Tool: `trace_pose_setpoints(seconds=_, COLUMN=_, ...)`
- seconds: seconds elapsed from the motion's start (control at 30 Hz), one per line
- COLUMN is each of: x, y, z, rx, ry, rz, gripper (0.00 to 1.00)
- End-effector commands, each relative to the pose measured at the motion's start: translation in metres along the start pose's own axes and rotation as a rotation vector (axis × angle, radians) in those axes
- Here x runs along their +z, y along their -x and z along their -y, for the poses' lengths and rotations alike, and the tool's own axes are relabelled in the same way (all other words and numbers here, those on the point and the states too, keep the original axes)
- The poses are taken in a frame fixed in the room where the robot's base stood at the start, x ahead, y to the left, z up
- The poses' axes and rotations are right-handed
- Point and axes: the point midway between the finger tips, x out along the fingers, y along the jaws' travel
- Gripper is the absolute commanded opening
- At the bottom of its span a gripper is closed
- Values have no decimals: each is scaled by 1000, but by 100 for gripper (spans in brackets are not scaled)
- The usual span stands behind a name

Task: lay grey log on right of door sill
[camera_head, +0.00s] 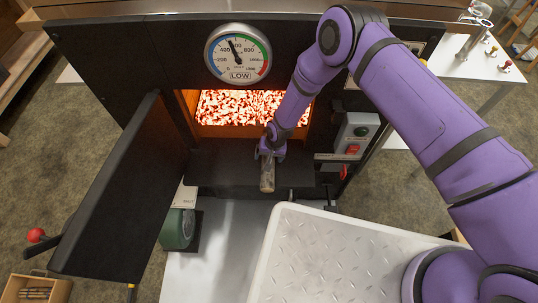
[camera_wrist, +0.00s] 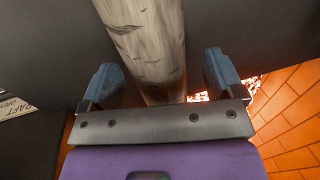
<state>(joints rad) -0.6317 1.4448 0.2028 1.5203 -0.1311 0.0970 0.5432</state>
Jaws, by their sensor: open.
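The grey log (camera_head: 267,178) lies on the black door sill (camera_head: 222,172) below the firebox opening, right of the sill's middle. Its near end reaches about the sill's front edge. My gripper (camera_head: 269,153) is at the log's far end, close to the opening. In the wrist view, the pale, dark-flecked log (camera_wrist: 148,45) runs between the two blue finger pads of my gripper (camera_wrist: 162,78). The fingers are open, with a gap on each side of the log. The log's underside is hidden, so its contact with the sill cannot be fully seen.
The firebox (camera_head: 235,106) glows with embers just behind my gripper. The black door (camera_head: 115,200) stands open at left. A gauge (camera_head: 238,54) reading LOW is above. A switch box (camera_head: 352,137) is at right. A green blower (camera_head: 177,229) sits below the sill.

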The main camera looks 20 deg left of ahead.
Motion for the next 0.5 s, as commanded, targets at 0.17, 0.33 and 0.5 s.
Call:
trace_pose_setpoints(seconds=0.17, x=-2, y=16, z=0, rx=-1, ry=0, rz=-3, gripper=87)
trace_pose_setpoints(seconds=0.33, x=-2, y=46, z=1, rx=-2, ry=0, rz=-4, gripper=87)
trace_pose_setpoints(seconds=0.5, x=-1, y=76, z=0, rx=-2, ry=0, rz=-3, gripper=87)
